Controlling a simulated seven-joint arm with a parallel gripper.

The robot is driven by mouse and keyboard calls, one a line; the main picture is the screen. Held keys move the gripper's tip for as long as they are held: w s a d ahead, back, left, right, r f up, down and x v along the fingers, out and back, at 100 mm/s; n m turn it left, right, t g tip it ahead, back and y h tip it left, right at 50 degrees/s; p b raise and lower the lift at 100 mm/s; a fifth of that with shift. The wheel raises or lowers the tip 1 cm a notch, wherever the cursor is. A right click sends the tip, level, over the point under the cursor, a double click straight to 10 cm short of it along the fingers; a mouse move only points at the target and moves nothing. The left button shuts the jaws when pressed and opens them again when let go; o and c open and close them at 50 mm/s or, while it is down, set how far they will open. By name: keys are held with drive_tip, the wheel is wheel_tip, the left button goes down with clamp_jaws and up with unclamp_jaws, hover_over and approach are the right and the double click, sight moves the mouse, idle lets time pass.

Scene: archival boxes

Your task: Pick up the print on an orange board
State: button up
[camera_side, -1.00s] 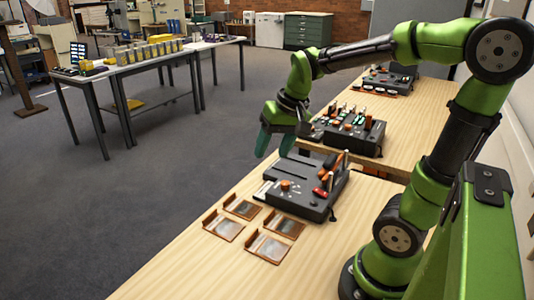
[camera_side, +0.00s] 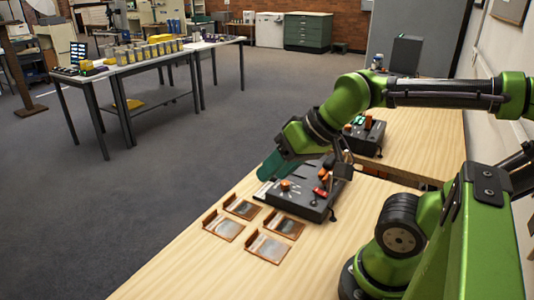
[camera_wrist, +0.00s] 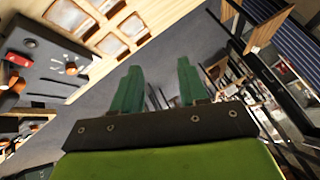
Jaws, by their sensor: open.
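Several small flat prints on orange-brown boards with raised edges lie on the wooden table: one at the back left (camera_side: 241,208), one at the front left (camera_side: 223,227), one at the back right (camera_side: 284,225) and one at the front right (camera_side: 268,248). I cannot tell one board as the only orange one. They also show at the top of the wrist view (camera_wrist: 110,45). My gripper (camera_side: 272,167) has teal fingers, tilted down above the far left edge of the table, beyond the prints. In the wrist view my gripper (camera_wrist: 157,85) is open and empty.
A dark grey box (camera_side: 295,205) with orange and red parts stands just behind the prints, close to my gripper. More equipment stands on the table behind. The front of the wooden table (camera_side: 190,270) is clear.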

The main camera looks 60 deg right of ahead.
drive_tip(key=shift+c, duration=0.5)
drive_tip(key=shift+f, duration=0.1)
drive_tip(key=m+g+h, duration=0.2)
drive_tip(key=m+g, duration=0.5)
drive_tip(key=m, duration=0.3)
hover_over(242, 206)
drive_tip(key=w+a, duration=0.1)
drive_tip(key=a, duration=0.2)
wheel_tip(242, 206, down, 8)
drive_tip(key=w+d+m, duration=0.2)
drive_tip(key=m, duration=0.2)
wheel_tip(242, 206, down, 10)
drive_tip(key=shift+w+a+r, duration=0.1)
drive_tip(key=shift+w+a, duration=0.05)
drive_tip(key=shift+w+f, duration=0.25)
drive_tip(key=shift+f, duration=1.25)
drive_tip(key=shift+w+f, duration=0.2)
drive_tip(key=shift+f, duration=1.25)
